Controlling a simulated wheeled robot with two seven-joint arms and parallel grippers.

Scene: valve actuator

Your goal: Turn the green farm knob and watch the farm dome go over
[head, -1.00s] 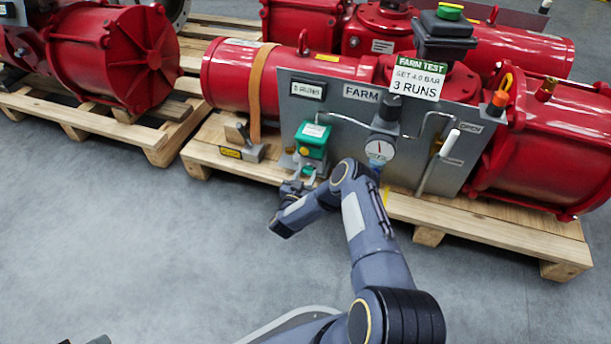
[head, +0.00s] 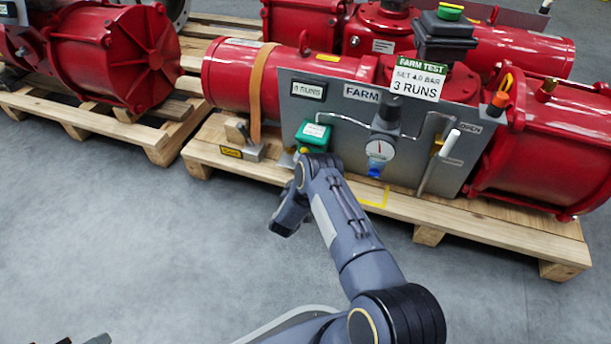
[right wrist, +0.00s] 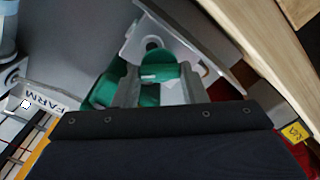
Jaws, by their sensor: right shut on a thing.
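The green box (head: 313,137) with a white label is mounted at the left of the grey FARM panel (head: 340,112). In the right wrist view, the green knob (right wrist: 158,70) sits between the fingers of my right gripper (right wrist: 160,82), which is shut on it. In the head view my right wrist hides the knob and fingertips. The dome indicator (head: 450,12), a green cap on a black box, stands above the panel at the top. Dark pieces at the bottom left edge may be my left gripper (head: 84,341); too little shows to tell its state.
A round gauge (head: 380,150) with a blue part below it and a white-gripped lever (head: 450,143) stand right of the knob. A counter plate (head: 309,91) appears to read 0 RUNS. The sign (head: 418,78) says SET 4.0 BAR, 3 RUNS. Red actuators rest on wooden pallets (head: 480,228).

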